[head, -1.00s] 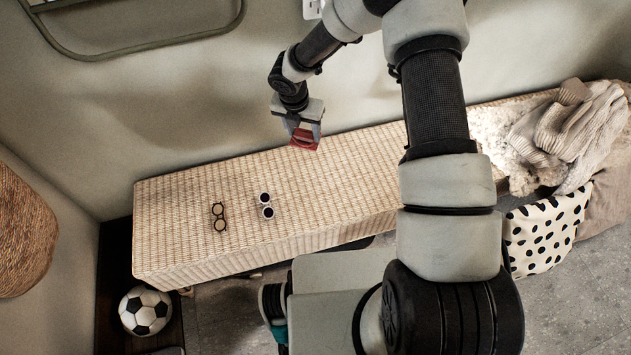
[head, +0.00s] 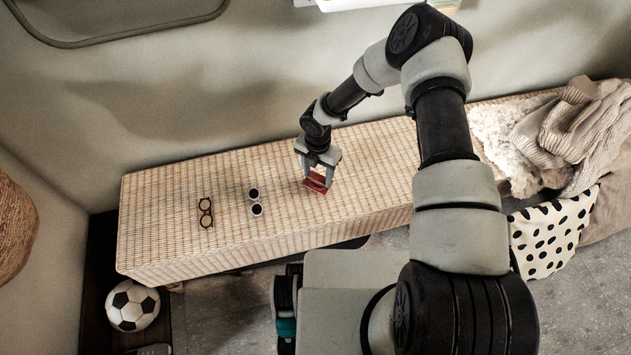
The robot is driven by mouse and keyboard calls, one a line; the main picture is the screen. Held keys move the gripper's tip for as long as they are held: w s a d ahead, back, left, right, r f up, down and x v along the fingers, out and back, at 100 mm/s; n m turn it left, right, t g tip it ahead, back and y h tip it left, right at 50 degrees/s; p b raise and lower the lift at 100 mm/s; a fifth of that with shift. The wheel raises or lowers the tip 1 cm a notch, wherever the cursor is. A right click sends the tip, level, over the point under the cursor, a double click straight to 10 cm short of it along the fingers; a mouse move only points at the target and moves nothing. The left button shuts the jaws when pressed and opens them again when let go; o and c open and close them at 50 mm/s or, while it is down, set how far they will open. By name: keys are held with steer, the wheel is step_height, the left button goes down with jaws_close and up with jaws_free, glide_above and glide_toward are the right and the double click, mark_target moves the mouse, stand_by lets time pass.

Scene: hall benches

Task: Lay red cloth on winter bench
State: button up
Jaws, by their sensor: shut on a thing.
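The woven wicker bench (head: 160,220) runs along the wall across the middle of the head view. My gripper (head: 317,180) points down over the middle part of the bench and is shut on the small folded red cloth (head: 316,184). The cloth is at or just above the bench top; I cannot tell whether it touches. My arm hides part of the bench to the right.
Knitwear (head: 575,130) is heaped at the right end, above a spotted bag (head: 550,235). A football (head: 132,306) is at the lower left. Bare bench top lies around the cloth.

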mark_target(318, 178)
steer(key=shift+f+b, duration=0.35)
steer(key=shift+f, duration=1.5)
steer(key=o, duration=0.9)
steer(key=shift+f, duration=0.1)
steer(key=shift+o, duration=0.2)
step_height(318, 178, up, 12)
steer(key=p, duration=0.2)
steer(key=shift+r+p, duration=0.2)
steer(key=shift+p, duration=0.15)
